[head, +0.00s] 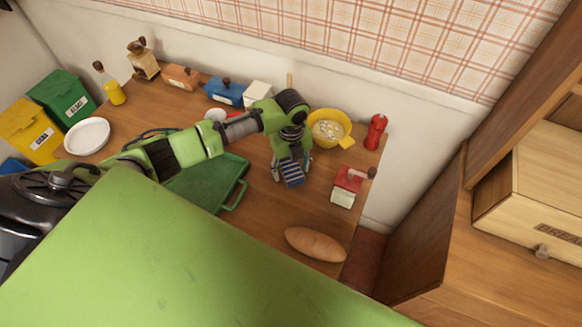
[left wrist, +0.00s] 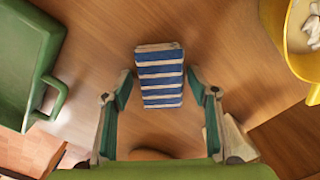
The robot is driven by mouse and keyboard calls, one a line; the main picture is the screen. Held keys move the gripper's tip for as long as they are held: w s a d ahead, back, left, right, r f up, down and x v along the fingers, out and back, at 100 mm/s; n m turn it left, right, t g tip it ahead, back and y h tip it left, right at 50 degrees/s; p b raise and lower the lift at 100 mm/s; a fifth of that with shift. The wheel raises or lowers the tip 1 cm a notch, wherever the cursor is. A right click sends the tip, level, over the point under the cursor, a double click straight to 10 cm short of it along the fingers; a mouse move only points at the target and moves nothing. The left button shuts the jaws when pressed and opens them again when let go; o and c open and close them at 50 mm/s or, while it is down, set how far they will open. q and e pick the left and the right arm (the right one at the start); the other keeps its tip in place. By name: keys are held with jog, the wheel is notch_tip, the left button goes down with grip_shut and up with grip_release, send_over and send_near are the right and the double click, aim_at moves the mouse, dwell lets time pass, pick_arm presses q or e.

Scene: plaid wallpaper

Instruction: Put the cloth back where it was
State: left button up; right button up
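A folded blue-and-white striped cloth (head: 292,175) is at the wooden counter, right of the green tray. My left gripper (head: 291,168) points down over it. In the left wrist view the cloth (left wrist: 160,75) shows between the two spread fingertips of the left gripper (left wrist: 160,88), with a gap on each side. The gripper is open, and no finger appears to touch the cloth. I cannot tell the exact height of the fingertips over the counter. My right gripper is not in view.
A green tray (head: 236,185) lies left of the cloth. A yellow bowl (head: 344,118) stands behind it on the right. A red-and-white box (head: 345,186), a red mill (head: 375,132) and a bread loaf (head: 315,243) are to the right and front. Wood between them is bare.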

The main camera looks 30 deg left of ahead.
aim_at(291, 170)
pick_arm(q)
jog(key=shift+r, duration=0.3)
jog(key=shift+w+r, duration=0.1)
jog(key=shift+r, duration=0.25)
notch_tip(291, 170, up, 11)
jog(key=b, duration=0.1)
jog(key=shift+s, duration=0.2)
dwell(0.3)
